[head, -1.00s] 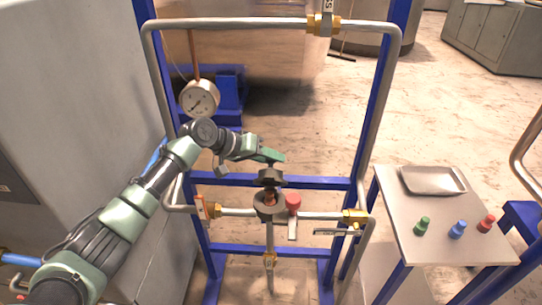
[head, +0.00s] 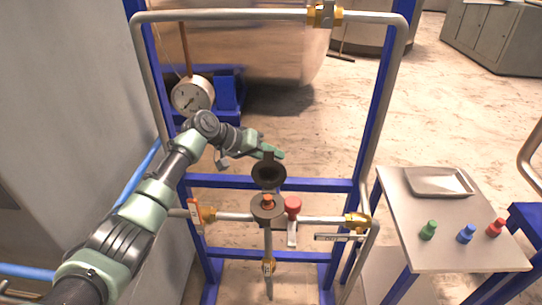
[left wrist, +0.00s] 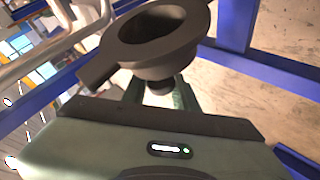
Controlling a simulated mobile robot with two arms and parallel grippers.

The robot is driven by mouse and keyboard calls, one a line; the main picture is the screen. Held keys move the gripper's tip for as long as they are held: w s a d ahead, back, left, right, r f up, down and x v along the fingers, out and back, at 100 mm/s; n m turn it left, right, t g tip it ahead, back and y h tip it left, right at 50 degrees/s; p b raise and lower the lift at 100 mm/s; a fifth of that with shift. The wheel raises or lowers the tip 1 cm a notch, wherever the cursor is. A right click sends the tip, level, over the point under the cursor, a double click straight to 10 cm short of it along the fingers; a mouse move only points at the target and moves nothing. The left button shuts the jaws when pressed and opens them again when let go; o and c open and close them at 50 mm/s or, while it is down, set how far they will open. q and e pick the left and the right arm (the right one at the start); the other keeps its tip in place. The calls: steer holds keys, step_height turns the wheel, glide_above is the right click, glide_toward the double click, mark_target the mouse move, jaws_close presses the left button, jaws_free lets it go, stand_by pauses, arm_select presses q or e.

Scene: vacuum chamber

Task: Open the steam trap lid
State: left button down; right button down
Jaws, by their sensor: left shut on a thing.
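The steam trap body (head: 264,214) is a dark round fitting on the horizontal pipe, with its top uncovered and an orange part (head: 267,200) showing inside. The dark round steam trap lid (head: 268,175) stands tilted up above and behind the body, its hollow underside facing the head camera. My left gripper (head: 270,153) is at the lid's upper edge, shut on it. In the left wrist view the lid (left wrist: 155,40) is close in front of the fingers (left wrist: 158,94), which are around its small knob. My right gripper is not in view.
A red-capped valve (head: 292,206) sits just right of the trap. The blue frame (head: 320,185) and grey pipes surround it. A pressure gauge (head: 192,95) is at upper left.

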arm_select(q)
steer(key=shift+s+a+f, duration=0.1)
steer(key=shift+a+f, duration=0.05)
steer(key=shift+f, duration=0.4)
steer(key=c, duration=1.1)
jaws_free()
steer(key=shift+r, duration=0.2)
steer(key=b+v, duration=0.1)
steer(key=v, duration=0.6)
steer(key=shift+a+r, duration=0.2)
steer(key=shift+a, duration=0.05)
